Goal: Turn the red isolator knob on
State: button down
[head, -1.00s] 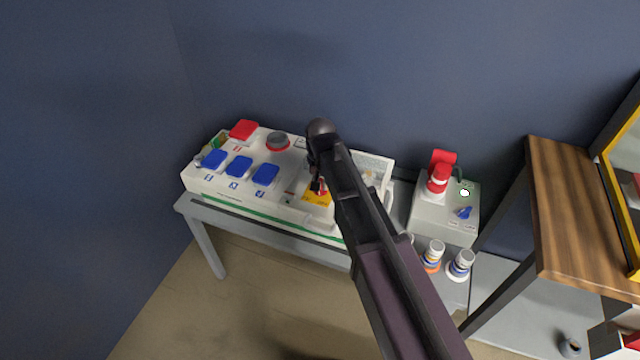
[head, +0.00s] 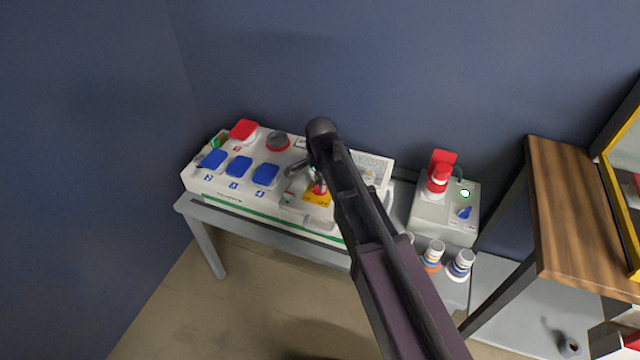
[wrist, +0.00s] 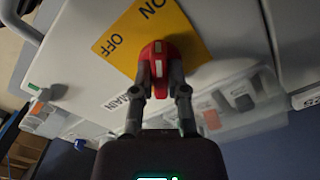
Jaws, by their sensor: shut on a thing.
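My gripper (wrist: 159,82) is shut on the knob, one finger on each side. In the wrist view the ridge runs up and down the picture, roughly in line with the ON lettering; OFF is to the left. In the head view the knob (head: 319,188) and yellow plate (head: 316,199) show beside my arm, which hides part of the panel. A grey part of my gripper shows just left of the knob.
A grey box (head: 444,214) with a red plug stands right. A wooden shelf (head: 570,200) is further right.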

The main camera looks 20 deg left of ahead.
jog(key=shift+m, duration=0.9)
jog(key=c, duration=0.7)
grip_release()
jog(key=shift+o, duration=0.2)
jog(key=shift+n, duration=0.4)
